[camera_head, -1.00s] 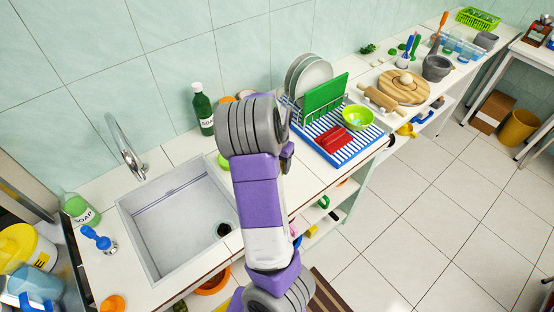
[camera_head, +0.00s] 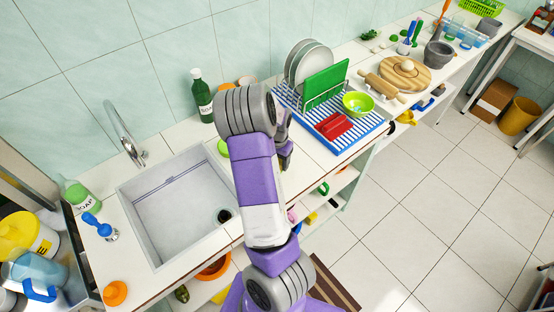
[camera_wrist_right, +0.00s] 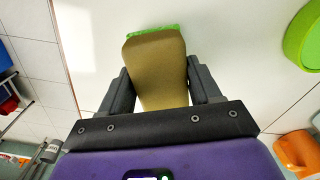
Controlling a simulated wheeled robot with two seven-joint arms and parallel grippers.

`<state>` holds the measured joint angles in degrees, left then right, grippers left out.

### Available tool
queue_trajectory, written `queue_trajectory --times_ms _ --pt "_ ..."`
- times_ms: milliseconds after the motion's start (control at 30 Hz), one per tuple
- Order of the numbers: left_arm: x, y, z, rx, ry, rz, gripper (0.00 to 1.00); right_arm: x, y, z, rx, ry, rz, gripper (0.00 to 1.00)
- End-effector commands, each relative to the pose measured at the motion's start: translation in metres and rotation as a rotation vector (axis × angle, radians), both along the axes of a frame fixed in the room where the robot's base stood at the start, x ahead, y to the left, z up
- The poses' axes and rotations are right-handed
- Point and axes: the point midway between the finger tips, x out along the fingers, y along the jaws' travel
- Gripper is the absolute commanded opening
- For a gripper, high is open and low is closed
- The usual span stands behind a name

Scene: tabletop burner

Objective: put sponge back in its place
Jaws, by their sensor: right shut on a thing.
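The sponge (camera_wrist_right: 156,68), yellow-brown with a green scouring side at its far edge, sits between the two dark fingers of my right gripper (camera_wrist_right: 158,88) in the right wrist view. The gripper is shut on it, over the white surface. In the head view my right gripper (camera_head: 285,158) is beside the purple arm, over the counter between sink and dish rack; the sponge is hidden there. A round light-green item (camera_head: 223,147) shows partly behind my arm. A green round rim (camera_wrist_right: 306,38) is at the upper right of the wrist view. My left gripper is not in view.
The sink (camera_head: 180,205) is left of my arm. The dish rack (camera_head: 345,148) with plates, a green board (camera_head: 325,86), a red item (camera_head: 333,126) and a green bowl (camera_head: 357,104) stands to the right. A green soap bottle (camera_head: 202,97) stands at the wall.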

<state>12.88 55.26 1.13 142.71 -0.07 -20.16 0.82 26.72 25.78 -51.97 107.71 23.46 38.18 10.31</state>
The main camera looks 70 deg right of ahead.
Motion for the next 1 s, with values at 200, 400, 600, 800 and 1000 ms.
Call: queue_trajectory --times_ms 200,400,600,800,1000 --pt "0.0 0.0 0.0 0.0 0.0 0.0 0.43 0.0 0.0 -0.002 0.0 0.0 -0.001 0.0" --pt "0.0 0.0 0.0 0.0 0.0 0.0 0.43 0.0 0.0 -0.006 0.0 0.0 -0.001 0.0" --pt "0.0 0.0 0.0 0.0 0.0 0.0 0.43 0.0 0.0 -0.01 0.0 0.0 0.0 0.0" --pt "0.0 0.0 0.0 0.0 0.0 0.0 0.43 0.0 0.0 -0.013 0.0 0.001 -0.001 0.66" --pt "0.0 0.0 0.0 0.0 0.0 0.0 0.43 0.0 0.0 -0.013 0.0 0.0 0.0 0.93"
